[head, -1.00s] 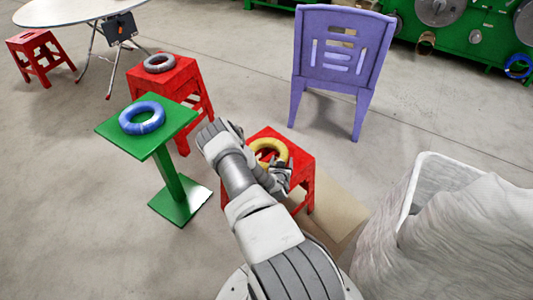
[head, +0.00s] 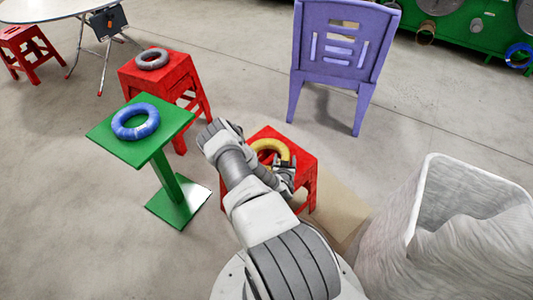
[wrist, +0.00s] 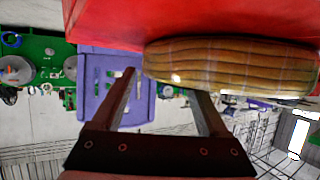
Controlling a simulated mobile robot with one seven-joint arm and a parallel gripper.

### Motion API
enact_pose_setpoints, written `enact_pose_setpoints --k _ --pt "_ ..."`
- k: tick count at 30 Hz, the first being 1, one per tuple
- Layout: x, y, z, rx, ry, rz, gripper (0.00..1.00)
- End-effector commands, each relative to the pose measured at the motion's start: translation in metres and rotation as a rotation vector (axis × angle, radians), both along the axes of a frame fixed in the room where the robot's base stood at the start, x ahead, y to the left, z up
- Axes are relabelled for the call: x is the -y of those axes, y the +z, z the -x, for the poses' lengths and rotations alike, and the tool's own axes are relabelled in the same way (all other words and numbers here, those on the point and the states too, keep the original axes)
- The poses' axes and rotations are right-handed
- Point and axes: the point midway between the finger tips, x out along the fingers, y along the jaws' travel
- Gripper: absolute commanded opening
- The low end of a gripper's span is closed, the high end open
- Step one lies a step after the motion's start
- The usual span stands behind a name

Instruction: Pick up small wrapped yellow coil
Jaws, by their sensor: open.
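The wrapped yellow coil (head: 270,147) lies on the red stool (head: 301,165) in front of me. In the head view my arm covers part of the coil and stool. My gripper (head: 284,168) is at the coil's right side, low over the stool. In the wrist view the coil (wrist: 230,66) is large and lies beyond the fingertips, close to them. My gripper (wrist: 162,82) is open there, its two fingers apart with nothing between them. Whether a fingertip touches the coil, I cannot tell.
A green stand (head: 118,148) holds a blue coil (head: 136,121) at left. Another red stool (head: 170,80) holds a grey coil (head: 152,58). A purple chair (head: 340,50) stands behind. A white bin (head: 428,200) is close on the right.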

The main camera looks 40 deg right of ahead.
Motion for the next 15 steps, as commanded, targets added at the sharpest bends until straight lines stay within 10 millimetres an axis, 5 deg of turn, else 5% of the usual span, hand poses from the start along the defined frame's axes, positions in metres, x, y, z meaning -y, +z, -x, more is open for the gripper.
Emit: enact_pose_setpoints --k 11,15 --pt "0.0001 -0.001 0.0026 0.0 0.0 0.0 0.77" --pt "0.0001 -0.001 0.0026 0.001 0.0 -0.001 0.53"
